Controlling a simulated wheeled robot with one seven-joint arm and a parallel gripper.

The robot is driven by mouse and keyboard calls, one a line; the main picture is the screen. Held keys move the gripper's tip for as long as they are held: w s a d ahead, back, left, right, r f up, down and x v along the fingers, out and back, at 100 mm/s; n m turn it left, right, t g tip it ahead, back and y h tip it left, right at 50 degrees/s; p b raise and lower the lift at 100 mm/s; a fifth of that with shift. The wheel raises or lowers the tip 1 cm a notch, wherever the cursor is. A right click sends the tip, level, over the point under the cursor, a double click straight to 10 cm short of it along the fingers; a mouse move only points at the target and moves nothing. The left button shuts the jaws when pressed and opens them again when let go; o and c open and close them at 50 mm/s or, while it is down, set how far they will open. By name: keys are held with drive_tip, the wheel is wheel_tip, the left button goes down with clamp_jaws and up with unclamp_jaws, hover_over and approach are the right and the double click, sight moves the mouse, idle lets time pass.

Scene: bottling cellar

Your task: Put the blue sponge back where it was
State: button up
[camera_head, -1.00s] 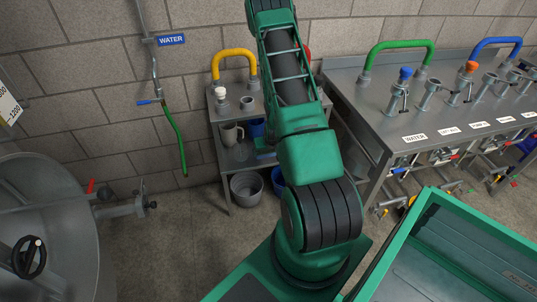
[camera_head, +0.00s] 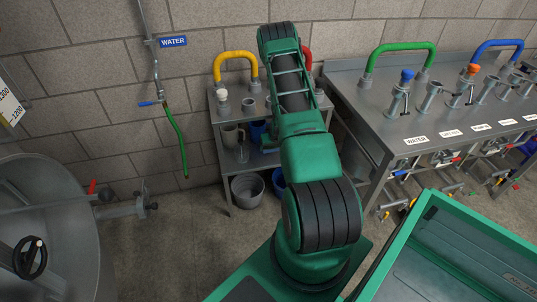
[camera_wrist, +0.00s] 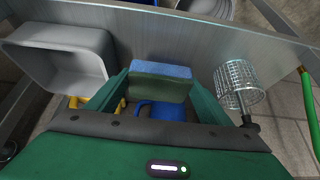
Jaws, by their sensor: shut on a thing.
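The blue sponge (camera_wrist: 160,72) shows in the wrist view as a block with a blue upper layer and a dark green lower layer. My gripper (camera_wrist: 160,84) is shut on it, with one green finger at each end. The sponge is held in front of a grey metal shelf edge. In the head view my arm reaches over the shelf stand (camera_head: 224,122), and the sponge and my fingers are mostly hidden behind it. I cannot tell whether the sponge touches the shelf.
A grey tub (camera_wrist: 62,52) lies left of my fingers and a wire basket (camera_wrist: 241,84) right. A blue vessel (camera_wrist: 166,112) shows below the sponge. In the head view, jugs stand on the middle shelf, with a grey bucket (camera_head: 247,190) beneath. A steel bench (camera_head: 375,125) stands right.

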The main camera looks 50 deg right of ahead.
sight(272, 150)
drive_tip(key=shift+f, duration=2.05)
drive_tip(key=o, duration=1)
